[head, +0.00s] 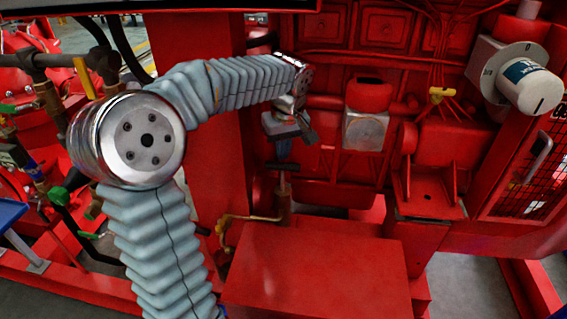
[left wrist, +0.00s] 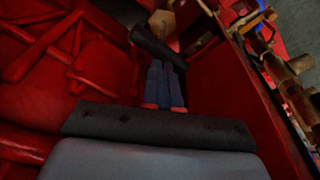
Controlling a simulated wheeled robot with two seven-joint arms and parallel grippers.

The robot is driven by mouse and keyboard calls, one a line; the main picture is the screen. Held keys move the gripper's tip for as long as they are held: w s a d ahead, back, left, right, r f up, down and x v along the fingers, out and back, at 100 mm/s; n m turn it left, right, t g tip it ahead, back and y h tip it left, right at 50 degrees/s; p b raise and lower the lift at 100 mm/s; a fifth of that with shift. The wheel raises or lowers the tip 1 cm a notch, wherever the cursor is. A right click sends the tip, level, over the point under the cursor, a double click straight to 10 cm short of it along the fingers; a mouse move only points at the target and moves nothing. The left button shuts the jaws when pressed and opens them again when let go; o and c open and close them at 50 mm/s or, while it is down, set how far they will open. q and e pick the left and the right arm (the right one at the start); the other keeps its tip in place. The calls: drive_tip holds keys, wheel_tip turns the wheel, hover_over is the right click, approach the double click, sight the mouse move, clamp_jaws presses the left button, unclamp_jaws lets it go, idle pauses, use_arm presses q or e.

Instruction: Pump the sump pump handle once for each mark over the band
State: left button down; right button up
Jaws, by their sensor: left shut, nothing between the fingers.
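The sump pump handle (head: 283,167) is a dark crossbar on a thin rod above a brass-coloured pump body (head: 284,203), beside the red block. My left gripper (head: 284,150) points down just above the crossbar; its fingers are shut and empty. In the left wrist view the shut blue fingers (left wrist: 164,86) reach toward the dark crossbar (left wrist: 158,47), which lies just past the tips; I cannot tell whether they touch. My right gripper is out of view. I cannot make out a clear band with marks.
A red box-shaped block (head: 315,270) stands in front of the pump. A white cylinder (head: 530,86) on a grey plate is at upper right. Pipes and valves crowd the left side.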

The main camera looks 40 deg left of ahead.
use_arm(q)
drive_tip(key=shift+r, duration=0.1)
idle(0.4)
wheel_tip(320, 180, up, 6)
drive_tip(key=p, duration=0.5)
drive_tip(key=shift+s, duration=0.1)
idle(0.4)
